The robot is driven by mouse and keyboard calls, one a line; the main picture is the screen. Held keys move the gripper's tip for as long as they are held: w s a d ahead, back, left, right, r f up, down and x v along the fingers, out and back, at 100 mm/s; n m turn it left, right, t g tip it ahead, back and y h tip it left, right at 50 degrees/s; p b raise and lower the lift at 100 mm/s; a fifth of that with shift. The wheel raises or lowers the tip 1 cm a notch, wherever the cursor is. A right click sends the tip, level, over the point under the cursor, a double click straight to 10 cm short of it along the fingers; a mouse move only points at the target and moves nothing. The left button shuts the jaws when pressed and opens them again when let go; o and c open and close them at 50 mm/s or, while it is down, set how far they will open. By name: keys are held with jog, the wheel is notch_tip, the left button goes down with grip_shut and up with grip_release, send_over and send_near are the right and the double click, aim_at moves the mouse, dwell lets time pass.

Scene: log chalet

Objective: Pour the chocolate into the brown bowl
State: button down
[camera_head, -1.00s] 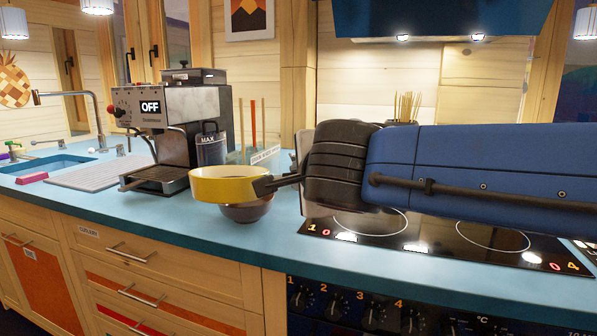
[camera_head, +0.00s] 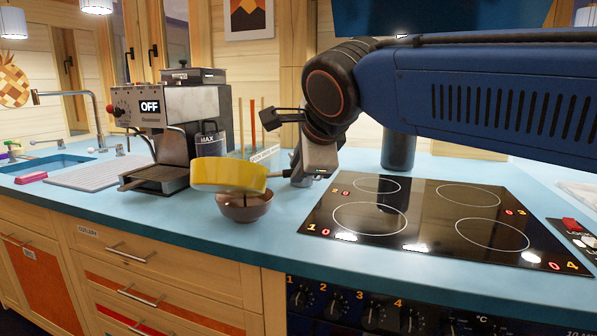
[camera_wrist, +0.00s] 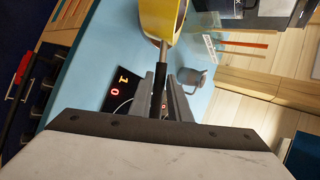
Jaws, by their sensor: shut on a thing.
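The yellow pan (camera_head: 228,174) hangs tilted just above the brown bowl (camera_head: 245,212), its outer side towards the head camera. The bowl stands upright on the blue counter, its back rim partly hidden by the pan. A thin dark streak shows between the pan's lower edge and the bowl; it looks like chocolate, but is too small to be sure. The pan's inside is hidden in the head view. My gripper (camera_head: 289,173) is to the right of the pan, shut on its handle. The wrist view shows the handle (camera_wrist: 160,76) between the fingers and the pan (camera_wrist: 158,18) beyond.
The coffee machine (camera_head: 170,108) stands behind and left of the bowl. A clear holder (camera_head: 264,153) with coloured sticks is behind the pan. The black hob (camera_head: 430,215) lies to the right. The counter's front strip by the bowl is clear.

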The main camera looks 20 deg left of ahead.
jog(key=shift+w+a+r+m+g+h, duration=0.1)
jog(key=shift+w+r+m+g+h, duration=0.3)
jog(key=shift+w+g, duration=0.55)
jog(key=shift+w+a+r+g, duration=0.15)
jog(key=shift+w+g, duration=0.25)
jog(key=shift+g, duration=0.55)
jog(key=w+g, duration=0.4)
jog(key=shift+a+r+m+g+h, duration=0.2)
jog(key=shift+m+g+h, duration=0.2)
jog(key=shift+r, duration=0.1)
jog(key=shift+r+n+t, duration=0.3)
jog(key=shift+r+t, duration=1.3)
jog(key=shift+r, duration=0.3)
